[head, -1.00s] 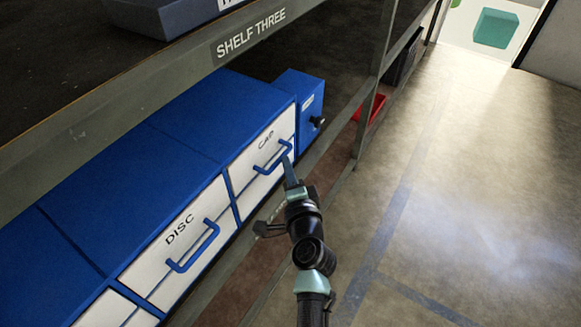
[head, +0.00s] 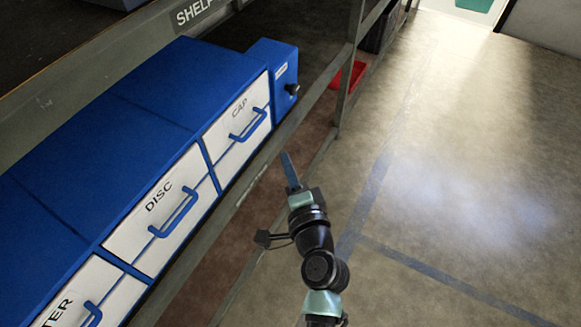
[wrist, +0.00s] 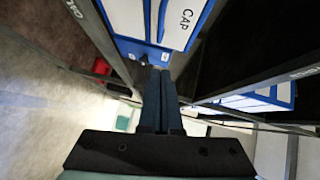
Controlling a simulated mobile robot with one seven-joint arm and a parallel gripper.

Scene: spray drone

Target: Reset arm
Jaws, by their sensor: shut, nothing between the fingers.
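My gripper (head: 290,172) is shut and empty in the head view. It is in front of the shelf, below and to the right of the CAP drawer (head: 238,122), and apart from its blue handle (head: 249,124). In the wrist view my gripper (wrist: 160,78) shows as two dark blue fingers held together, pointing at the shelf. The CAP drawer front (wrist: 186,22) shows at the top of that view. My black and pale green arm runs down to the bottom of the head view.
The blue cabinet also has a DISC drawer (head: 160,212). A small blue box with a black knob (head: 274,68) stands beyond it. The shelf's metal upright (head: 349,70) and front rail border the arm. A red bin (head: 347,74) sits farther along. The floor (head: 470,190) at right is clear.

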